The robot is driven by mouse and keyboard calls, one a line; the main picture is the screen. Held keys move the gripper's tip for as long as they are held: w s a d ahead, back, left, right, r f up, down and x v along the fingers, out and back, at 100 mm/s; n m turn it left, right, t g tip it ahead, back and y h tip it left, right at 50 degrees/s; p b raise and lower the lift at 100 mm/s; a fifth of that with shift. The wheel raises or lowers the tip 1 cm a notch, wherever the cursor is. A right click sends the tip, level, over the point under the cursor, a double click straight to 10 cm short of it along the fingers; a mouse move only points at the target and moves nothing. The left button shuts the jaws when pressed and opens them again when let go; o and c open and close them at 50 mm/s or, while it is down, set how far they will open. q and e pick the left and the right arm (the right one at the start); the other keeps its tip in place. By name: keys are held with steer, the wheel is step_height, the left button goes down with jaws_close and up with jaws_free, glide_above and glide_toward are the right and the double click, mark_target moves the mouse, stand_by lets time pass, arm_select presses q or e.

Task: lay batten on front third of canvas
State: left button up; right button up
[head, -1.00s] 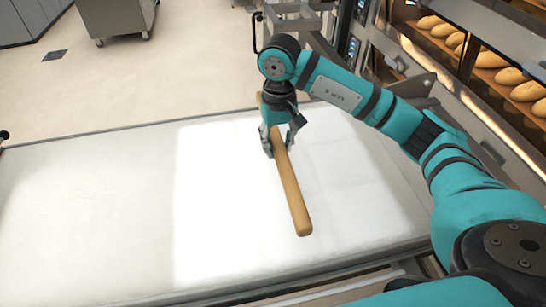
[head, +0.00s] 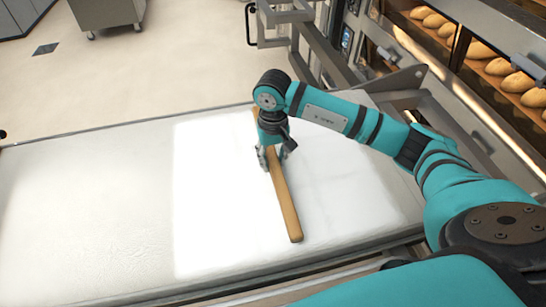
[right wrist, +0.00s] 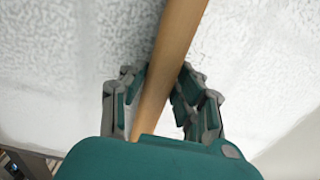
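The batten (head: 285,205) is a long, light-brown wooden bar. It lies lengthwise over the bright right part of the pale canvas (head: 90,215) in the head view, at or just above the surface; I cannot tell if it touches. My right gripper (head: 275,158) is shut around the batten near its far half, with a finger on each side. In the right wrist view the batten (right wrist: 172,55) runs between the fingertips (right wrist: 160,85), which sit close against its sides. My left gripper is not in view.
A metal frame (head: 325,45) stands behind the canvas. Deck ovens with loaves (head: 500,67) are at the right. A steel cabinet on wheels (head: 105,12) stands at the back left. The left part of the canvas is clear.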

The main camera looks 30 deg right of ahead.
mark_target(272, 158)
steer(key=o, duration=0.4)
steer(key=shift+r+p, duration=0.3)
steer(key=shift+p, duration=0.05)
steer(key=shift+w+r+b, duration=0.1)
steer(key=shift+r+b, duration=0.15)
steer(key=shift+b, duration=0.1)
step_height(272, 158, up, 11)
steer(key=b, duration=0.3)
steer(key=shift+r, duration=0.1)
